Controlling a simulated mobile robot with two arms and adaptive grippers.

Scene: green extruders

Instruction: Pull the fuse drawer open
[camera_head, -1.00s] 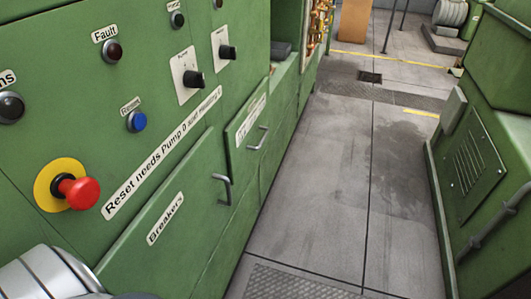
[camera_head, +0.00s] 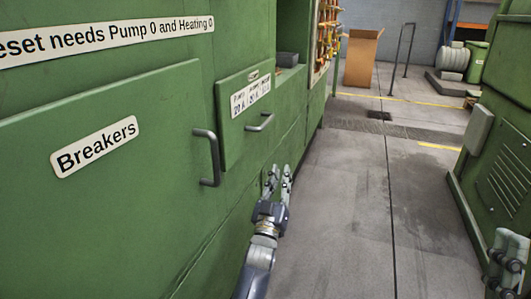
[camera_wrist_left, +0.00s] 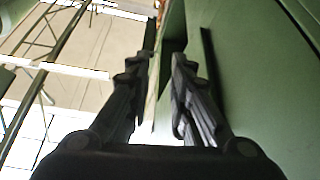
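The fuse drawer (camera_head: 228,137) is a small green front with a rating label, and it looks closed in the cabinet. Its grey bar handle (camera_head: 261,123) sticks out from the front. My left gripper (camera_head: 278,177) is just below and slightly right of this handle, apart from it, with its fingers pointing up in the picture. Its two fingers stand apart with nothing between them; the left wrist view also shows the gap (camera_wrist_left: 162,85) between them, beside a green panel. My right gripper (camera_head: 508,258) shows partly at the right edge; its finger opening is unclear.
The large Breakers door (camera_head: 100,220) with its upright grey handle (camera_head: 209,158) is left of the drawer. A dark grey object (camera_head: 288,59) sits in the recess above. The grey aisle floor (camera_head: 350,215) is clear. A green machine (camera_head: 503,170) borders it on the right.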

